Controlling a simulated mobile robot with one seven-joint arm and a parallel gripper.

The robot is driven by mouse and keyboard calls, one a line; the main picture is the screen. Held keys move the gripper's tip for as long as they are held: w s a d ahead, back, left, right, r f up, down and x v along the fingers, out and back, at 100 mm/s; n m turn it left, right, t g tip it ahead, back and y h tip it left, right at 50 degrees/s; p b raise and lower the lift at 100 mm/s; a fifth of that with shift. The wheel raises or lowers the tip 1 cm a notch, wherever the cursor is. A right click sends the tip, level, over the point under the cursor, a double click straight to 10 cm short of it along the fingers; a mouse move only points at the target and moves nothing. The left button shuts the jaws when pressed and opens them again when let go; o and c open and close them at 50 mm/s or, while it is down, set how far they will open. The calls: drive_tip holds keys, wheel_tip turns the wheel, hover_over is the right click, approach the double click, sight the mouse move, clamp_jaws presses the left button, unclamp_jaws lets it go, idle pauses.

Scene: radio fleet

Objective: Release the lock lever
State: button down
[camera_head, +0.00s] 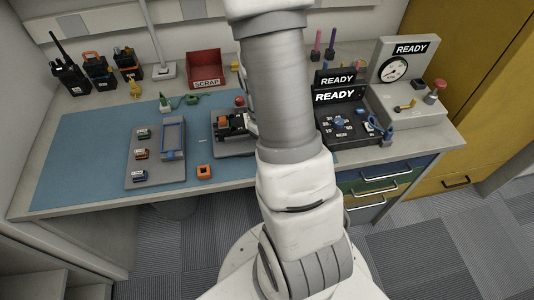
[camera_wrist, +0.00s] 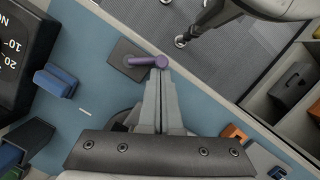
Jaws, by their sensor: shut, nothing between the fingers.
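A purple lever (camera_wrist: 140,61) with a round end lies over a dark square plate in the wrist view; it appears to be the lock lever, though no label shows. My gripper (camera_wrist: 160,76) is shut and empty, its fingertips right at the lever's round end. I cannot tell whether they touch it. In the head view my arm hides the gripper and the lever. A dark device with orange parts (camera_head: 232,124) sits on a grey plate just left of my arm.
The blue mat (camera_head: 80,165) has free room at left. A grey tray (camera_head: 155,178) holds several small modules; an orange block (camera_head: 205,172) lies nearby. A black dial panel (camera_head: 345,125) and gauge box (camera_head: 408,85) stand right. A red scrap bin (camera_head: 204,66) is behind.

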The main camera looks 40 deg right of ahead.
drive_tip(key=shift+s+a+n, duration=0.1)
drive_tip(key=shift+s+n, duration=0.4)
drive_tip(key=shift+n, duration=0.5)
drive_tip(key=shift+w, duration=0.1)
drive_tip(key=shift+w+d, duration=0.35)
drive_tip(key=shift+d, duration=0.4)
drive_tip(key=shift+w, duration=0.1)
